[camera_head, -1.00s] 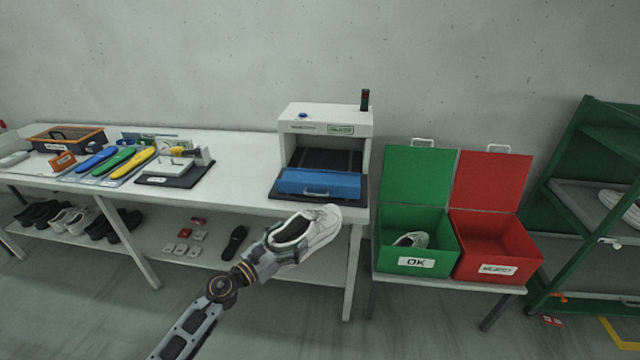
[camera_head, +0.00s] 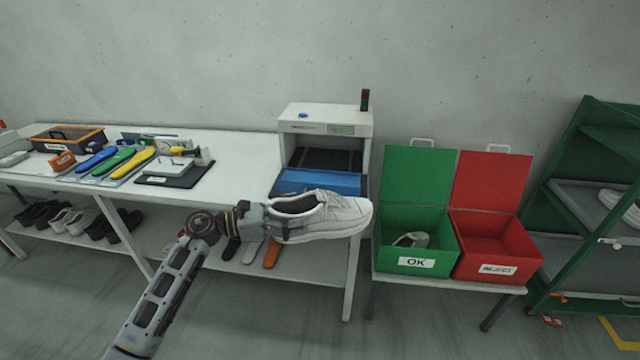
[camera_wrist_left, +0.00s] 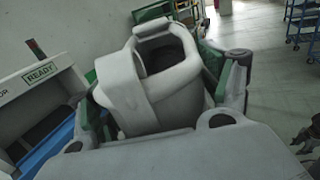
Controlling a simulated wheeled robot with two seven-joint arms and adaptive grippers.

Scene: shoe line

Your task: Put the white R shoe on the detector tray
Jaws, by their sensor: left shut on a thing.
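A white shoe (camera_head: 335,217) is held by my left gripper (camera_head: 275,219) at its heel end, toe pointing right, in front of the detector. In the left wrist view the shoe (camera_wrist_left: 150,85) sits between the two fingers of the left gripper (camera_wrist_left: 165,110). No R mark is readable on it. The detector (camera_head: 326,119) is a white box with an open front on the table. Its blue tray (camera_head: 320,182) is at the opening, partly hidden behind the shoe. The right gripper is not in view.
A green OK box (camera_head: 415,248) with a shoe inside and a red reject box (camera_head: 495,250) stand open to the right. Coloured insoles (camera_head: 118,160) and fixtures lie on the table (camera_head: 235,160) at left. A green rack (camera_head: 580,210) stands far right.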

